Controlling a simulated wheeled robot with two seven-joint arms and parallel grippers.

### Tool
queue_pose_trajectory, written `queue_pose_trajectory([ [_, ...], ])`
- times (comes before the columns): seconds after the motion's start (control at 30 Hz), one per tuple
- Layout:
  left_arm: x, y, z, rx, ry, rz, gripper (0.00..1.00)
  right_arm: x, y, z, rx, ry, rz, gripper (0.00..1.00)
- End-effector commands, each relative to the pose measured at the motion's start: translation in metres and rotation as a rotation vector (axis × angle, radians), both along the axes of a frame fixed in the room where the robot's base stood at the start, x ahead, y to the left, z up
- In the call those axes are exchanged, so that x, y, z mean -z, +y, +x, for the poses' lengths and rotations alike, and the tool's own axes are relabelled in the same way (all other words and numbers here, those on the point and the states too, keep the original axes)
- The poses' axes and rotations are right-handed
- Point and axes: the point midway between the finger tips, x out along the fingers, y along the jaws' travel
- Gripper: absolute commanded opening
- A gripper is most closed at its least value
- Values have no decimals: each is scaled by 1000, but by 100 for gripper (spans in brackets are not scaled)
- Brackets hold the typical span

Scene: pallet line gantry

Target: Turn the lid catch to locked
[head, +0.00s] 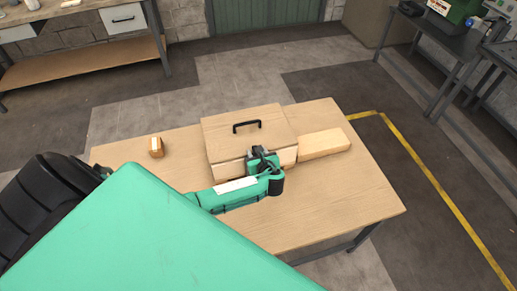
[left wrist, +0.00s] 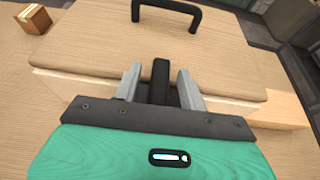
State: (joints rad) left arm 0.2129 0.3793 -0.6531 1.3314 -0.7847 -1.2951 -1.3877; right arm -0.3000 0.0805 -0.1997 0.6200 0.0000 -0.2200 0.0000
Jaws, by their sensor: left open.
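A wooden box (head: 225,163) stands on the table, its lid (head: 225,125) down and topped by a black handle (head: 246,125). The handle also shows in the left wrist view (left wrist: 167,6). My left gripper (head: 262,155) is at the front of the box. In the left wrist view its grey fingers (left wrist: 159,82) are apart, on either side of a dark upright bar that looks like the lid catch (left wrist: 160,80). I cannot tell whether they touch it. In the head view the gripper hides the catch. My right gripper is not in view.
A pale wooden block (head: 323,143) lies close to the right of the box. A small brown block (head: 156,147) sits at the left of the table (head: 345,195). The table's front right is clear. Workbenches stand farther back at left and right.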

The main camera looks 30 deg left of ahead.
Motion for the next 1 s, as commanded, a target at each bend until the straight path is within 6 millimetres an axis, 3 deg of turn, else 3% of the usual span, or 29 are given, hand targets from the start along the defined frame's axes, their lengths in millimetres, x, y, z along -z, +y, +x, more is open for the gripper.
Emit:
queue_pose_trajectory([
  [0.27,-9,-22,-18,1,1,-3,42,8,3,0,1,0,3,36],
  [0.7,-43,-86,-70,1,-1,-3,42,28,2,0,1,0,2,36],
  [1.0,-52,-98,-81,-1,0,0,42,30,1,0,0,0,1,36],
])
